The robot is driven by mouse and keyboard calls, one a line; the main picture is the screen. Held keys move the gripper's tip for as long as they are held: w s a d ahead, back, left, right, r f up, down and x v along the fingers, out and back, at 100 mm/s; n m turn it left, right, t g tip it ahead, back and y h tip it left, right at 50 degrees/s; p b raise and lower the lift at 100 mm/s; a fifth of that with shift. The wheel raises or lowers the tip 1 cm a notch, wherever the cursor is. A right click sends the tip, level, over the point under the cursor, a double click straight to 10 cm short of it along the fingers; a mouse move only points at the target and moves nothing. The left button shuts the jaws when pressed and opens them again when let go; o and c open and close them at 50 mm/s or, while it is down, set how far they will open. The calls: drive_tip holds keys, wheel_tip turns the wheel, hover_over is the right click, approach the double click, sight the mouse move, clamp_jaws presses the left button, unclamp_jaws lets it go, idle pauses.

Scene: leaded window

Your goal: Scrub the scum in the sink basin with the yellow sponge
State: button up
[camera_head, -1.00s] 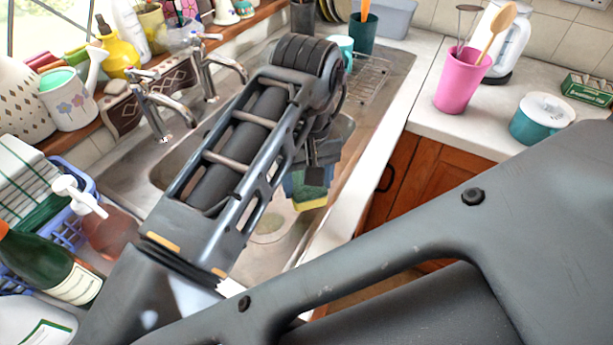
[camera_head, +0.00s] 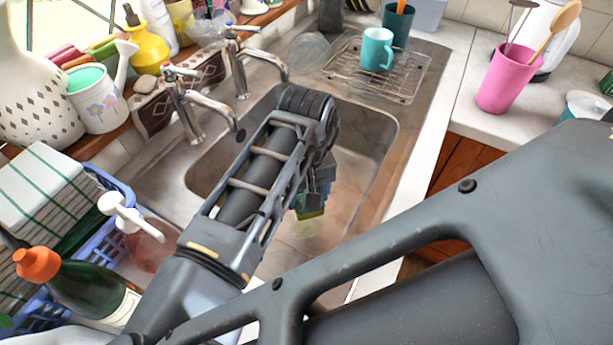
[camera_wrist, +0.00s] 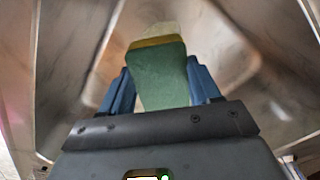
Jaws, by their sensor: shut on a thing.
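My gripper (camera_head: 311,200) is inside the sink basin (camera_head: 365,145), shut on the yellow sponge (camera_head: 311,214). In the wrist view the sponge (camera_wrist: 158,75) sits between the two blue fingers of my gripper (camera_wrist: 160,90). Its green side faces the camera and a yellow edge shows at its far end. A pale, yellowish patch, which looks like the scum (camera_head: 303,229), shows on the basin floor just below the sponge. The patch also shows beyond the sponge in the wrist view (camera_wrist: 160,33). I cannot tell whether the sponge touches it.
Two taps (camera_head: 205,120) reach over the basin's left side. A wire rack (camera_head: 400,75) with a teal mug (camera_head: 376,48) stands behind the basin. A soap dispenser (camera_head: 140,235), a green bottle (camera_head: 85,287) and a blue crate (camera_head: 105,185) crowd the near left. A pink cup (camera_head: 508,80) stands on the right counter.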

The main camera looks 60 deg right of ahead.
drive_tip(key=shift+a+f, duration=0.15)
drive_tip(key=shift+f, duration=3.05)
drive_tip(key=shift+f+b, duration=1.4)
drive_tip(key=shift+f, duration=0.7)
drive_tip(key=shift+f, duration=0.6)
